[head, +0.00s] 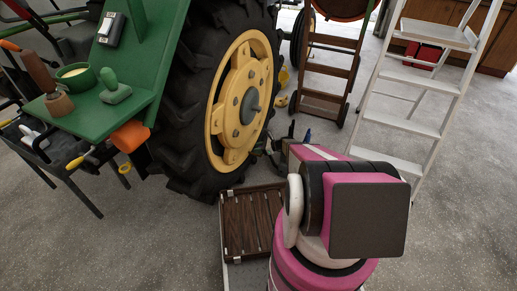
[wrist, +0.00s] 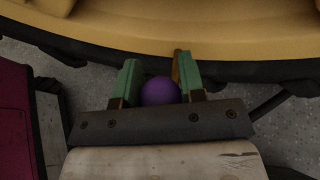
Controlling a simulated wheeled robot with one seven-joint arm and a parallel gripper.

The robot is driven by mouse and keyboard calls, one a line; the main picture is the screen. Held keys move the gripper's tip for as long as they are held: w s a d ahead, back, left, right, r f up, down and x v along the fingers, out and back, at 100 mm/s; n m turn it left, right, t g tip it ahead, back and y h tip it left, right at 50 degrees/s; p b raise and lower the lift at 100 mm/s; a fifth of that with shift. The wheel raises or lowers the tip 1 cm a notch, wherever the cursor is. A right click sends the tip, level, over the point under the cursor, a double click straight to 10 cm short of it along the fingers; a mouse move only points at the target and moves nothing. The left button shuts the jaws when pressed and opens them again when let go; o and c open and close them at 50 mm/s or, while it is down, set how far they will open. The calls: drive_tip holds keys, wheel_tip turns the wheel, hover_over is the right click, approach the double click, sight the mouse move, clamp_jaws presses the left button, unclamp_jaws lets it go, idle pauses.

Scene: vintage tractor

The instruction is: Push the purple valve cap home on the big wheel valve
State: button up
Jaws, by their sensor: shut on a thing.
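The purple valve cap (wrist: 160,91) shows in the wrist view as a round shape between the two green fingers of my gripper (wrist: 159,82), which is shut on it. A small brass-coloured piece (wrist: 176,67) stands against the inner side of the right finger, beyond the cap; it may be the valve, but its base is hidden and I cannot tell whether the cap touches it. The big wheel (head: 241,98) has a yellow centre and black tyre in the head view. Its yellow rim (wrist: 160,25) crosses the top of the wrist view. In the head view my arm hides the cap.
A green shelf (head: 75,110) with tools is at the left. A hand truck (head: 328,72) and a stepladder (head: 420,90) stand at the right. Bare floor lies at the lower left.

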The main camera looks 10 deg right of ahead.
drive_tip(key=shift+f, duration=0.55)
drive_tip(key=o, duration=1)
